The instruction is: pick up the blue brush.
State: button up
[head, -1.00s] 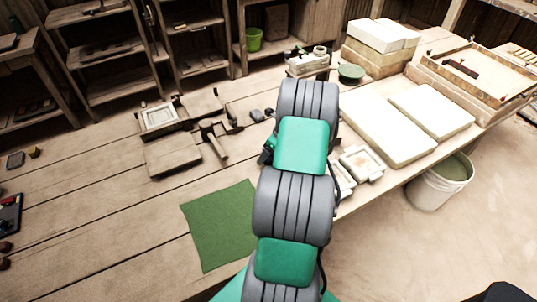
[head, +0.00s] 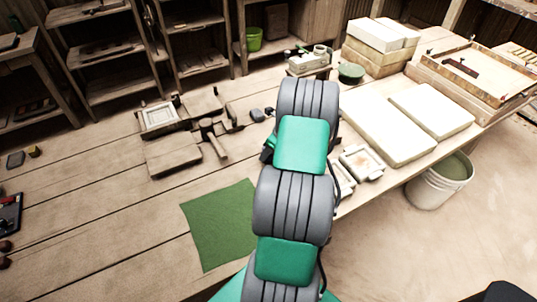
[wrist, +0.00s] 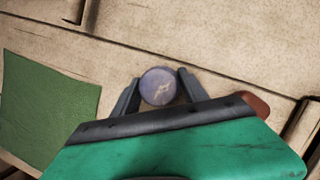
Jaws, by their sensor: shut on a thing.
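In the wrist view my gripper (wrist: 160,88) has its two dark fingers on either side of a round blue-violet thing, the blue brush (wrist: 158,86). The fingers are closed on it from left and right. Only its round top face with a pale mark shows, so its bristles and lower part are hidden. I cannot tell from this angle whether it touches the table. In the head view my own arm hides both the gripper and the brush.
A green mat (head: 220,225) lies flat on the plank table, left of my arm. A wooden mallet (head: 213,138) and a small press frame (head: 160,117) are farther back. White slabs (head: 375,125) and small moulds (head: 362,162) are on the right. The left-middle planks are clear.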

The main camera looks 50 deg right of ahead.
jog(key=shift+r, duration=0.1)
jog(key=shift+r, duration=0.25)
notch_tip(320, 180, up, 2)
jog(key=shift+r+b, duration=0.25)
jog(key=shift+b, duration=0.15)
jog(key=s+a+r, duration=0.9)
jog(key=s, duration=0.1)
jog(key=shift+s+a+r+b, duration=0.15)
jog(key=shift+s+r+b, duration=0.1)
jog(key=shift+r+b, duration=0.15)
